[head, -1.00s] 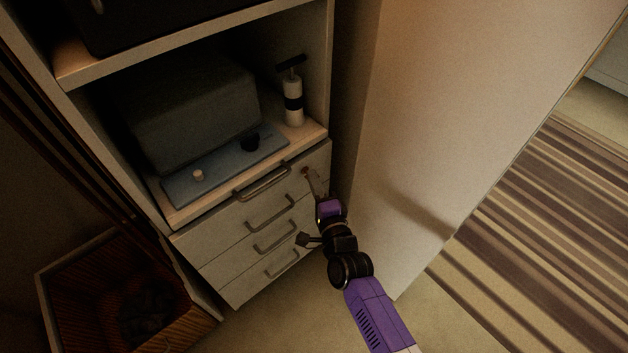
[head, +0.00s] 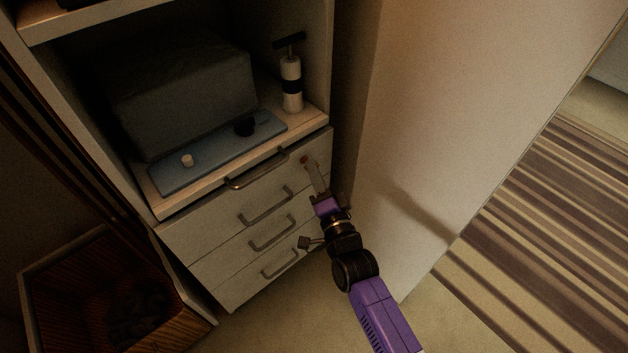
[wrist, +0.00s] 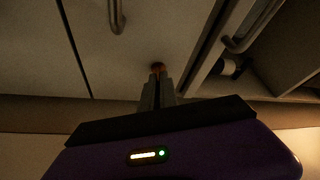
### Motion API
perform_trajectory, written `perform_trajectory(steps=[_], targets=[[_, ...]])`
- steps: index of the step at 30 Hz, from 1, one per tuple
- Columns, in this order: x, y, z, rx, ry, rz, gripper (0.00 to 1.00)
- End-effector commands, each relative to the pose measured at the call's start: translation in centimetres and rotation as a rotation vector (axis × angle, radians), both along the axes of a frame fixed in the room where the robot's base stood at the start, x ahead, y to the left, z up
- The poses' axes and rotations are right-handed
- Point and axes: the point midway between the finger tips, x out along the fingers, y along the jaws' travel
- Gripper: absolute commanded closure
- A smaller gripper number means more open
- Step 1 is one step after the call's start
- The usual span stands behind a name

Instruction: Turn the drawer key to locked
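A light drawer unit (head: 232,240) stands below the shelf, with dark bar handles. The drawer key shows in the wrist view as a small brownish piece (wrist: 157,67) at the drawer front, just at my fingertips. Its bow and turn angle are mostly hidden by the fingers. In the head view, my gripper (head: 309,163) reaches the right end of the upper drawer front. In the wrist view, its two grey fingers are close together with a narrow gap, and their tips appear closed around the key.
A blue-grey tray (head: 215,160) with a small pale knob and a black knob lies on the shelf before a grey box (head: 185,95). A white-and-black pump bottle (head: 291,85) stands at right. A pale panel (head: 440,130) rises close right of my arm. An open wooden box (head: 180,325) is lower left.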

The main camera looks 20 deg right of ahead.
Motion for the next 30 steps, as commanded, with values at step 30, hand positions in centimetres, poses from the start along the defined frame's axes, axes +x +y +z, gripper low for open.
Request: perform_trajectory(steps=[30], targets=[[0.14,-0.29,-0.46,-0.885,-0.286,0.003,1.00]])
